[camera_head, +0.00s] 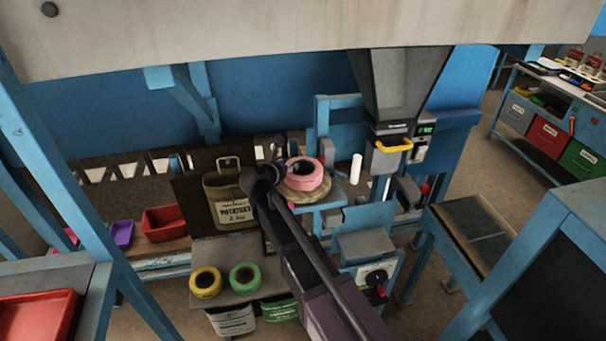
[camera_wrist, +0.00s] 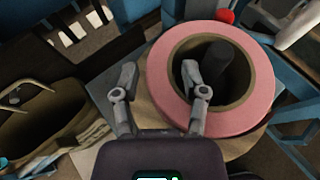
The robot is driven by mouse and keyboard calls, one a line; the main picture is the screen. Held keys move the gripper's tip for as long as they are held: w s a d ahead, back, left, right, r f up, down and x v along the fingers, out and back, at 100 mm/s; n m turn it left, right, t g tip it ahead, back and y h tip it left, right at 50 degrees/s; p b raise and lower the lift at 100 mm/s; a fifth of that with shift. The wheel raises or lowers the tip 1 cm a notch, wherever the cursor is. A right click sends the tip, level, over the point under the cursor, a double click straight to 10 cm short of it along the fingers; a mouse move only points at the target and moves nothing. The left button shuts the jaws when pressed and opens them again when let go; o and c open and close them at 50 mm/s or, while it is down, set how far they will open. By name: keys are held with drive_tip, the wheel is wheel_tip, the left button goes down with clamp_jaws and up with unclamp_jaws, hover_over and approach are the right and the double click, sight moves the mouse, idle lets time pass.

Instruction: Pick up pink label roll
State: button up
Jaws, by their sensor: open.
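The pink label roll (camera_head: 305,174) lies flat on a round wooden disc (camera_head: 311,197) in the head view, just right of my gripper (camera_head: 268,160). In the wrist view the pink label roll (camera_wrist: 259,80) fills the upper right, with its dark core hole facing up. My gripper (camera_wrist: 163,82) is open there. Its right finger reaches over the roll's near-left rim toward the hole, and its left finger is outside the roll on the left. I cannot tell whether either finger touches the roll. The gripper holds nothing.
A yellow roll (camera_head: 205,282) and a green roll (camera_head: 244,277) sit on a lower shelf. A sack (camera_head: 231,188) stands left of my gripper. A white cylinder (camera_head: 356,168) and the hopper machine (camera_head: 398,90) stand at right. A red bin (camera_head: 165,222) is at left.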

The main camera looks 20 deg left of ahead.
clamp_jaws()
idle(0.5)
drive_tip(key=shift+r, duration=0.1)
drive_tip(key=shift+r+p, duration=0.35)
drive_tip(key=shift+p, duration=0.1)
wheel_tip(320, 180, up, 9)
drive_tip(key=p, duration=0.9)
idle(0.4)
